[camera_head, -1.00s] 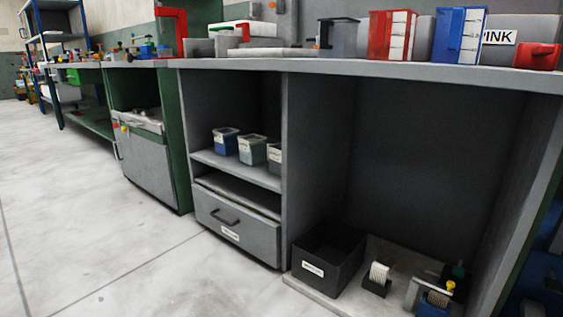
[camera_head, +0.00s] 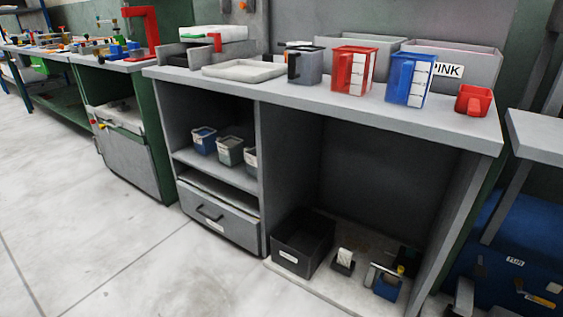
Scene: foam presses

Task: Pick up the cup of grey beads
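A small grey tub (camera_head: 230,150) with a pale label stands on the open shelf under the counter, between a blue tub (camera_head: 204,140) and another pale tub (camera_head: 251,160) partly hidden by the cabinet's upright. A grey cup with a dark handle (camera_head: 304,66) stands on the counter, left of the red measuring jug (camera_head: 353,71). I cannot make out beads in any of them, so I cannot tell which is the cup of grey beads. Neither of my grippers shows.
A blue jug (camera_head: 409,80), a small red cup (camera_head: 474,100) and a grey bin labelled "PINK" (camera_head: 470,72) stand on the counter (camera_head: 330,108). A black box (camera_head: 302,242) sits on the low board. The floor (camera_head: 90,220) at the left and front is clear.

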